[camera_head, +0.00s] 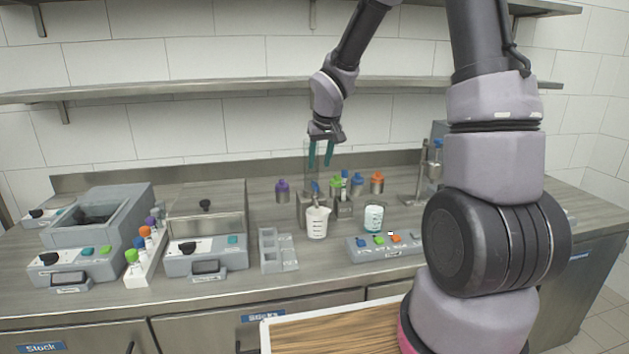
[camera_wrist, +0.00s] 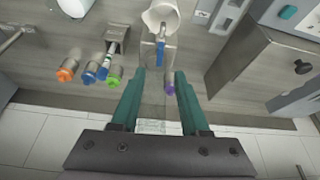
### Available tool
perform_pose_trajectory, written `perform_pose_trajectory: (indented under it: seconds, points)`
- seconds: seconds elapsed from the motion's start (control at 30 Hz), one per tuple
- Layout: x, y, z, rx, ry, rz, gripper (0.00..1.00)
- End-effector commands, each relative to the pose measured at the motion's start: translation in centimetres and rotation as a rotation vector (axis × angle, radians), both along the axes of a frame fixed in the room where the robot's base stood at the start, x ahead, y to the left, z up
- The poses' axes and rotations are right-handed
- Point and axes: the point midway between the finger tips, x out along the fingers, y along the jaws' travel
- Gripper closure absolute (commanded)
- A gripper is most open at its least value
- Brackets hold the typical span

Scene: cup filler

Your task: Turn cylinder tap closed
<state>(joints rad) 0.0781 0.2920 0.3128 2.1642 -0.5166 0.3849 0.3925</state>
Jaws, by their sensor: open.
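The cylinder (camera_head: 312,155) is a clear upright vessel, hard to make out, on a grey stand above the counter. Its tap has a blue handle (camera_head: 316,187) at the front. The blue handle (camera_wrist: 160,50) also shows in the wrist view, ahead of the fingertips. A white measuring beaker (camera_head: 317,223) stands below and in front of the tap. My gripper (camera_head: 320,163) is open and empty, with its teal fingers pointing down above the tap. In the wrist view the fingers (camera_wrist: 160,72) are apart, with the handle between their lines and not touched.
Vials with purple (camera_head: 282,187), green, blue and orange (camera_head: 377,183) caps stand around the tap. A second beaker (camera_head: 374,219) and a button panel (camera_head: 385,245) are to the right. Grey bath devices (camera_head: 205,250) stand left. A wall shelf (camera_head: 200,92) runs behind my arm.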

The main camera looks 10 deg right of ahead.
Motion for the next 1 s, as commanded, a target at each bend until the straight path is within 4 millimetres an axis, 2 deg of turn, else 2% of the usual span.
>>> perform_pose_trajectory:
  seconds: [0.2, 0.4, 0.6, 0.87, 0.9, 0.97, 1.0]
  points:
    - [1.5, 0.3, -4.1, -0.001, 0.005, 0.004, 0.55]
    - [2.7, 0.3, -6.8, 0.000, 0.002, 0.002, 0.55]
    - [3.2, 0.3, -7.9, -0.001, 0.000, 0.002, 0.55]
    - [3.3, 0.3, -8.0, 0.000, 0.000, 0.000, 0.55]
    - [3.3, 0.3, -8.0, 0.000, 0.000, 0.000, 0.70]
    - [3.3, 0.3, -8.0, 0.000, 0.000, 0.000, 0.93]
    - [3.3, 0.3, -8.0, 0.000, 0.000, 0.000, 1.00]
